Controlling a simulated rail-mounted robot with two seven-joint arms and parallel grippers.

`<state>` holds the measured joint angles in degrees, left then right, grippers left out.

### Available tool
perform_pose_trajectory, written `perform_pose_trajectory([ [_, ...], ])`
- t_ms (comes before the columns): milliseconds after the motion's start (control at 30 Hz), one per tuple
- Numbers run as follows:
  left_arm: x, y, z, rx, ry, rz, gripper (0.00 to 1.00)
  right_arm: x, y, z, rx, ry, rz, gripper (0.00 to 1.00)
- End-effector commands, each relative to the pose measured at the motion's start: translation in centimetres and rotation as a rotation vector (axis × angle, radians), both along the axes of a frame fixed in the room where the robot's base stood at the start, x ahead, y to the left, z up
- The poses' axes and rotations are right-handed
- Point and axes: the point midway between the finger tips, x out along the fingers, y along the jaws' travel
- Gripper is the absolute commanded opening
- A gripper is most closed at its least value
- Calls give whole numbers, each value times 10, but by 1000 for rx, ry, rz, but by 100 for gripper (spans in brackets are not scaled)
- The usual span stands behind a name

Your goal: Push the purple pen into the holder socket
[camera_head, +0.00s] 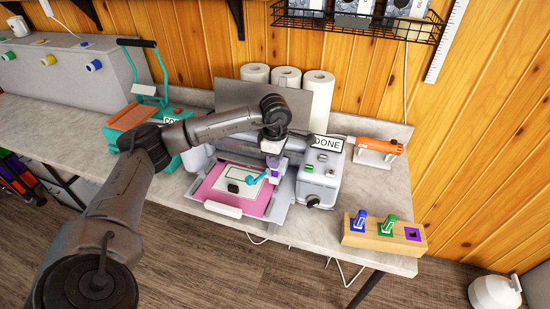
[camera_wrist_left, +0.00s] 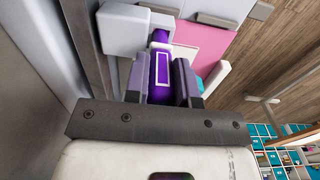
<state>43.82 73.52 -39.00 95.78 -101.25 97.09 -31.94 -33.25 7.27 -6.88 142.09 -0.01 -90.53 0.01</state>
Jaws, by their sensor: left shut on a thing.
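The purple pen (camera_wrist_left: 160,75) is between the two fingers of my left gripper (camera_wrist_left: 160,85), which is shut on it. In the head view my left gripper (camera_head: 273,158) points down over the plotter-like machine (camera_head: 318,172), with the purple pen (camera_head: 275,173) just below it. A wooden pen block (camera_head: 366,236) at the right has an empty purple-marked socket (camera_head: 412,234). My right gripper is not in view.
A blue pen (camera_head: 360,220) and a green pen (camera_head: 387,224) stand in the wooden block. A pink mat (camera_head: 212,190) lies in the machine. An orange tool (camera_head: 375,147) stands right of it, a teal press (camera_head: 178,130) left. White rolls (camera_head: 318,95) stand behind.

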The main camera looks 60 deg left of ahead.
Motion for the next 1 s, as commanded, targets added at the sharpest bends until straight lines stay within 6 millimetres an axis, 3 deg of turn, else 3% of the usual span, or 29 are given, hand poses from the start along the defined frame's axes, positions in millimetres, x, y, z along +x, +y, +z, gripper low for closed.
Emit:
perform_pose_trajectory([
  [1000,0,0,-15,0,0,0,1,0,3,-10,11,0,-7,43],
])
